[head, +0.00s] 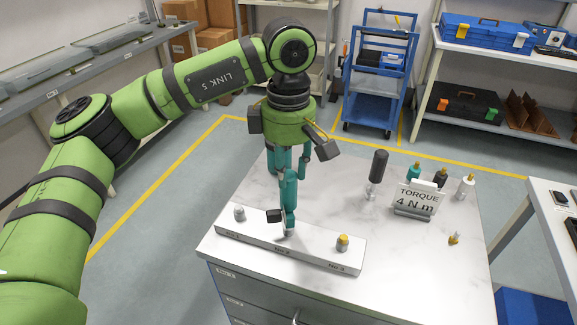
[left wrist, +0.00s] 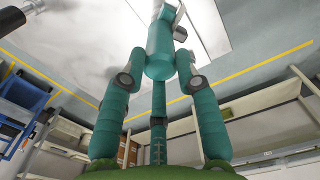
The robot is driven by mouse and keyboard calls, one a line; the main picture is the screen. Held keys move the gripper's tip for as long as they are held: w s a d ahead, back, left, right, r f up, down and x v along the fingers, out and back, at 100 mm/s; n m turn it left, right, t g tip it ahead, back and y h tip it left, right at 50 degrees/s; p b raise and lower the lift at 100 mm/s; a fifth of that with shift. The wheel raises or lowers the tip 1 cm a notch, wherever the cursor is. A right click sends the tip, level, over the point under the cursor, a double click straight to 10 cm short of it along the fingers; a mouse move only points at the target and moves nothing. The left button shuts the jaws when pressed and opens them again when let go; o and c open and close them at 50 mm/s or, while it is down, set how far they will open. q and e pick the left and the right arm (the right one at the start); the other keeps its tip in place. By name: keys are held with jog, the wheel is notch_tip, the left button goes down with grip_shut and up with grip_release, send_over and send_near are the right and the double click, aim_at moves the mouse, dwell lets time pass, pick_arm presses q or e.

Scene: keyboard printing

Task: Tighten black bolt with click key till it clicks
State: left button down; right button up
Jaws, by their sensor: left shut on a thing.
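My left gripper (head: 288,188) points down over the middle of the grey bar (head: 315,259). It is shut on a slim teal tool, which looks like the click key; its teal body (left wrist: 160,58) shows between the fingers in the left wrist view. Tool and fingers share a colour, so their edges blur together in the head view. The tool's lower end is at or just above the bar's middle place. The black bolt cannot be made out there, behind the gripper and tool. A silver bolt (head: 239,213) and a yellow-topped bolt (head: 343,242) stand at the bar's ends. My right gripper is not in view.
A black-handled tool (head: 378,167) stands upright on the white bench top (head: 340,195). Several small coloured pieces stand behind the "TORQUE 4 N m" sign (head: 417,198). A small brass piece (head: 454,238) lies at the right. A blue cart (head: 376,75) stands behind.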

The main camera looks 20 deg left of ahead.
pick_arm(q)
jog(key=shift+r, duration=0.1)
dwell(0.3)
jog(key=shift+r+p, duration=2.4)
jog(key=shift+r, duration=1.1)
jog(key=shift+f, duration=0.1)
